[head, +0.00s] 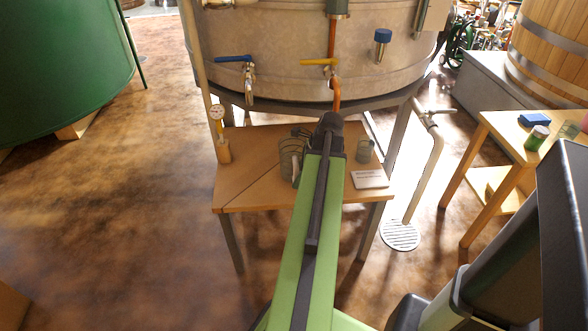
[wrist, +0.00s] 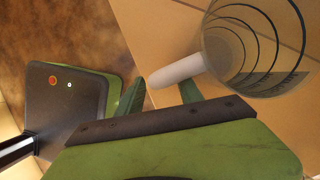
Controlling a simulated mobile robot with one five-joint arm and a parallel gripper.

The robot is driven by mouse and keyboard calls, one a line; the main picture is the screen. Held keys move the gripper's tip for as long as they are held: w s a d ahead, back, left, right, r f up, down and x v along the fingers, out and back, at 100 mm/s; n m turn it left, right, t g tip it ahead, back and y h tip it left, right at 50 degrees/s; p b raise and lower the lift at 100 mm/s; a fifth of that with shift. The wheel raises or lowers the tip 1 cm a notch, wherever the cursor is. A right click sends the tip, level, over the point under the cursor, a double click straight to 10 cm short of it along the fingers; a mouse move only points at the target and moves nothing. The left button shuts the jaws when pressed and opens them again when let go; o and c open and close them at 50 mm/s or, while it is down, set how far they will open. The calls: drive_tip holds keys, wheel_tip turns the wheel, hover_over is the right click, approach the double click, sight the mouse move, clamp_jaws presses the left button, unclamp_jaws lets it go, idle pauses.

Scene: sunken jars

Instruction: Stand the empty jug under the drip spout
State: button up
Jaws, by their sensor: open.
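A clear jug (head: 291,157) with dark rings stands on the wooden table, partly hidden by my arm. In the wrist view the jug (wrist: 250,50) looks empty, and its pale handle (wrist: 177,71) points toward my gripper. My gripper (wrist: 163,88) is open, with its fingertips on either side of the handle's end. I cannot tell whether they touch it. I cannot see any drip.
A small glass (head: 364,150) and a white card (head: 369,179) are on the right of the table (head: 250,190). The floor at left is clear.

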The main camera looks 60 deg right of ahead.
drive_tip(key=shift+w+f, duration=0.1)
drive_tip(key=shift+f, duration=0.1)
drive_tip(key=shift+c, duration=0.4)
clamp_jaws()
idle(0.8)
